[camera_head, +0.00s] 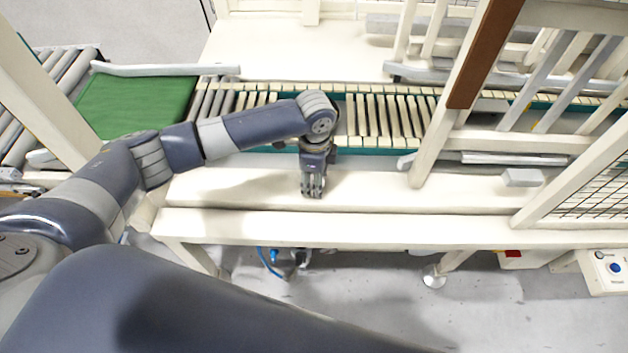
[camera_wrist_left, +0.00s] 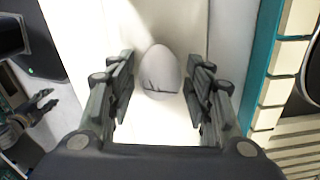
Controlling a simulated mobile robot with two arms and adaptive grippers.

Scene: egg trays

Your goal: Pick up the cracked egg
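A white egg (camera_wrist_left: 160,68) lies on the pale ledge, with dark crack lines across its lower part in the left wrist view. My left gripper (camera_wrist_left: 160,97) is open, with one finger on each side of the egg and a visible gap on both sides. In the head view my left gripper (camera_head: 312,190) points down at the pale ledge (camera_head: 420,192) in front of the conveyor, and it hides the egg there. A dark fingered shape at the left of the left wrist view may be my right gripper (camera_wrist_left: 37,112); its opening cannot be made out.
A slatted roller conveyor (camera_head: 385,117) with teal edges runs behind the ledge, with a green belt (camera_head: 137,106) at left. Pale frame posts and a brown-faced upright (camera_head: 485,52) stand to the right. The ledge is clear on both sides of my left gripper.

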